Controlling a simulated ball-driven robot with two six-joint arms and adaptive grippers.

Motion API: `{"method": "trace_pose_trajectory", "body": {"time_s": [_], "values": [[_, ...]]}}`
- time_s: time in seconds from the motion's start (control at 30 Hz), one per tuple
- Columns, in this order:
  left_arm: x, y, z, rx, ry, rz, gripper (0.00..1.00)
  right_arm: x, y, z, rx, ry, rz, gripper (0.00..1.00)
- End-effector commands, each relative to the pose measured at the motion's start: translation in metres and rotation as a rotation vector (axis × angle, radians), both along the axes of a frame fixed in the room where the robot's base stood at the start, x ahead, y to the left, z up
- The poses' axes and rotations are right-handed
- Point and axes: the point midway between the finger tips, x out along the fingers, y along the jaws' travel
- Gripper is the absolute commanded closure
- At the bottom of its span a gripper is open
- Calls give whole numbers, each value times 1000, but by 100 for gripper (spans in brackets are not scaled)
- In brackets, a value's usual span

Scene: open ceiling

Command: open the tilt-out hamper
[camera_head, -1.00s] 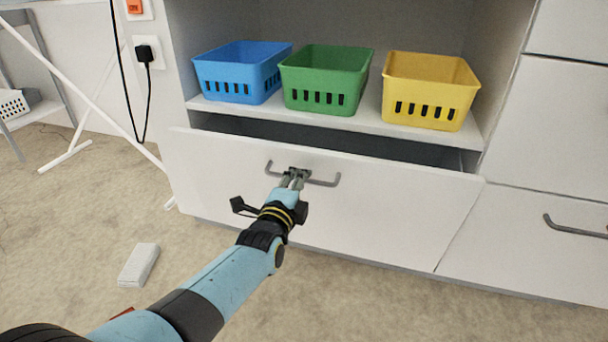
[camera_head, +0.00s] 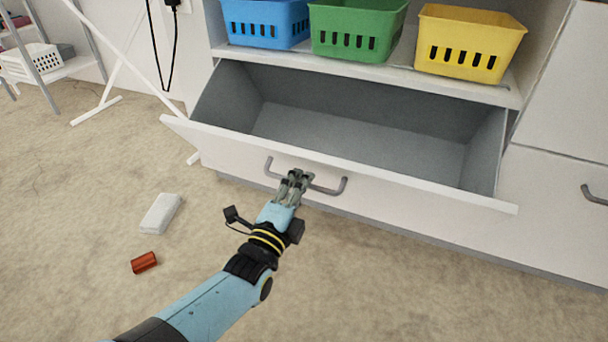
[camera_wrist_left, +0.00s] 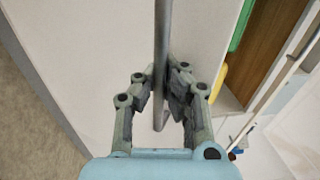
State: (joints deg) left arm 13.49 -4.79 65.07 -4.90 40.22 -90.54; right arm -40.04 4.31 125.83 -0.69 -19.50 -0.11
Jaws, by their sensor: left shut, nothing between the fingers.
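The tilt-out hamper's white front (camera_head: 410,212) leans outward at the top, and its grey inside (camera_head: 345,130) is widely exposed and looks empty. Its grey bar handle (camera_head: 328,190) is on the front. My left gripper (camera_head: 296,178) is at the middle of the handle, hiding part of the bar. In the left wrist view, the handle bar (camera_wrist_left: 162,40) runs down toward the fingers of the left gripper (camera_wrist_left: 160,82). The fingers are shut with nothing held between them. I cannot tell whether they touch the bar. My right gripper is not in view.
Blue (camera_head: 265,22), green (camera_head: 355,30) and yellow (camera_head: 468,42) baskets stand on the shelf above the hamper. A white block (camera_head: 160,213) and a red object (camera_head: 144,262) lie on the carpet at left. The floor at lower right is clear.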

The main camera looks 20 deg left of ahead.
Motion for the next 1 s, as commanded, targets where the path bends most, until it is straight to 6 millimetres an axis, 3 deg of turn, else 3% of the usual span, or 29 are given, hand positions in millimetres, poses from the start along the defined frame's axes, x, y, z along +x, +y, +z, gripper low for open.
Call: {"method": "trace_pose_trajectory", "body": {"time_s": [0.03, 0.37, 0.67, 1.0], "values": [[-8, 0, -9, 2, 17, -1, 100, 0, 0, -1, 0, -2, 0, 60], [-9, 0, -11, 2, 20, -1, 100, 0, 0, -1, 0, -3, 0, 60], [-7, 0, -9, 1, 17, -1, 66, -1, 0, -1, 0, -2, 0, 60], [-12, 0, -8, 0, 13, -1, 66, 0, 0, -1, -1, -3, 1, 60]]}}
